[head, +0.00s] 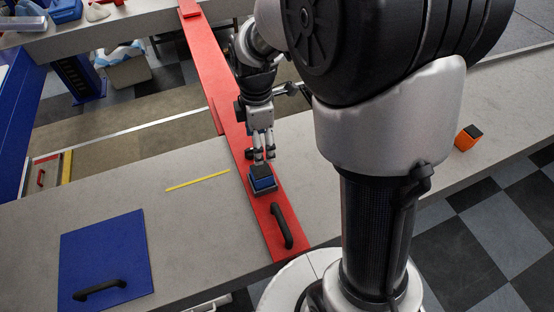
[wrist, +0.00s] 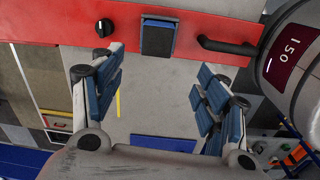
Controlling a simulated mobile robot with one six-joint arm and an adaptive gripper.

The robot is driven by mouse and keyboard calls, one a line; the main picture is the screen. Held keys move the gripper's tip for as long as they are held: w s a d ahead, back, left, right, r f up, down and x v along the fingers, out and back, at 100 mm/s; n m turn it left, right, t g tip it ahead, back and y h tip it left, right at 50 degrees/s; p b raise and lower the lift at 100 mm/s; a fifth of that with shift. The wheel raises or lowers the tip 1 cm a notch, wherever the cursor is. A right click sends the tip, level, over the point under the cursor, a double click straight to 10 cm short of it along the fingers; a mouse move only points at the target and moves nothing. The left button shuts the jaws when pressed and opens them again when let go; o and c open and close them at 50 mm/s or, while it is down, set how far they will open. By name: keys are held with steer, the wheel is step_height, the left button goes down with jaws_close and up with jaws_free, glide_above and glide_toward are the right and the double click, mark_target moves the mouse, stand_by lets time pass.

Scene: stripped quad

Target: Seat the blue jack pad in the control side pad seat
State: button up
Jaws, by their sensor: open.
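The blue jack pad (head: 261,177) is a small blue block with a dark top. It sits upright on the red beam (head: 238,140), in or on a dark grey base that looks like a pad seat (head: 263,190); how deep it sits I cannot tell. In the wrist view the pad (wrist: 158,38) is at the top centre, ahead of the fingers. My gripper (head: 264,155) is just above and behind the pad in the head view, apart from it. In the wrist view my gripper (wrist: 160,85) has its blue-padded fingers wide apart with nothing between them.
A black handle (head: 282,226) stands on the red beam near the pad. A blue panel with a handle (head: 105,255) lies on the grey worktop at left, and a yellow strip (head: 198,180) lies between. An orange block (head: 467,137) stands at right. The worktop around the yellow strip is clear.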

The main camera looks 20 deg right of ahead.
steer(key=s+r+m+t, duration=0.2)
steer(key=s+r+m, duration=0.4)
steer(key=s+m, duration=0.2)
steer(key=s+r+m+t, duration=0.2)
steer(key=s+r+m, duration=0.4)
steer(key=s, duration=0.6)
steer(key=m, duration=0.2)
steer(key=shift+s+r+m, duration=0.3)
steer(key=shift+r+m, duration=0.1)
step_height(320, 180, down, 6)
steer(key=b, duration=0.5)
steer(key=shift+r+b, duration=0.2)
steer(key=shift+b, duration=0.1)
